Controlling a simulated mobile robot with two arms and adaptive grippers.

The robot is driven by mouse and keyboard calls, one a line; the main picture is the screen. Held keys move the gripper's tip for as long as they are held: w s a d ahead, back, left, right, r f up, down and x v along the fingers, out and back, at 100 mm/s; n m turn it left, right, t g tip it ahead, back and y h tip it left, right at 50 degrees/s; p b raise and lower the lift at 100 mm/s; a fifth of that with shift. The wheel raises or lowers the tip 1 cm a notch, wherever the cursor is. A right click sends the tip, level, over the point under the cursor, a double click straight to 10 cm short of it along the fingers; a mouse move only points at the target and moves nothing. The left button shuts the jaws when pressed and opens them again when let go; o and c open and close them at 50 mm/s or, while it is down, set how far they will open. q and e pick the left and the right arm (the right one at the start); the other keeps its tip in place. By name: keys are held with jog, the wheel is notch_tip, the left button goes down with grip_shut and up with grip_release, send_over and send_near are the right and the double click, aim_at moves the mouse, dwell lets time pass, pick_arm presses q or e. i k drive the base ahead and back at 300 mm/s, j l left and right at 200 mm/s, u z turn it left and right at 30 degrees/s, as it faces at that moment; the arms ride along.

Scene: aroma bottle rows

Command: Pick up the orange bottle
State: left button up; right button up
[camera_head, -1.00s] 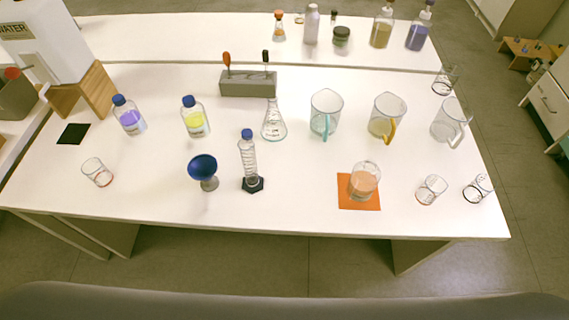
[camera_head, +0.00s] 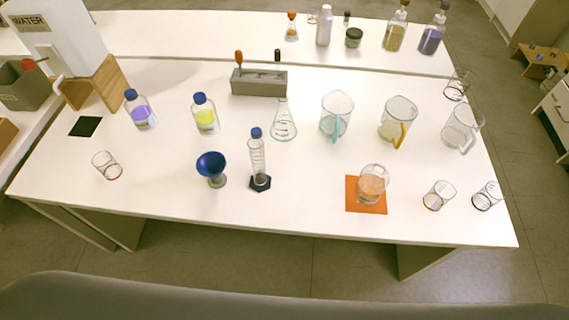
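A small conical bottle with an orange cap and orange contents (camera_head: 292,28) stands upright on the back table, left of a tall pale bottle (camera_head: 325,26). It is the most orange bottle in view. A round glass vessel with orange-tan contents (camera_head: 371,186) sits on an orange mat (camera_head: 352,205) at the front of the near table. Neither of my grippers is in view.
On the near table stand purple (camera_head: 141,112) and yellow (camera_head: 205,117) blue-capped bottles, a blue funnel (camera_head: 211,163), a cylinder (camera_head: 258,160), a grey rack (camera_head: 258,82) and several glass jugs and beakers. A dark green jar (camera_head: 353,38) and two pump bottles (camera_head: 395,30) share the back table.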

aim_at(373, 179)
jog(key=k+j+z, duration=0.15)
jog(key=j, duration=0.25)
jog(key=k+j+z, duration=0.2)
jog(key=j, duration=0.25)
jog(key=j+z, duration=0.15)
jog(key=j, duration=0.25)
jog(key=k+j+z, duration=0.15)
jog(key=j, duration=0.2)
jog(key=k+j+z, duration=0.2)
jog(key=k+j, duration=0.05)
jog(key=j, duration=0.1)
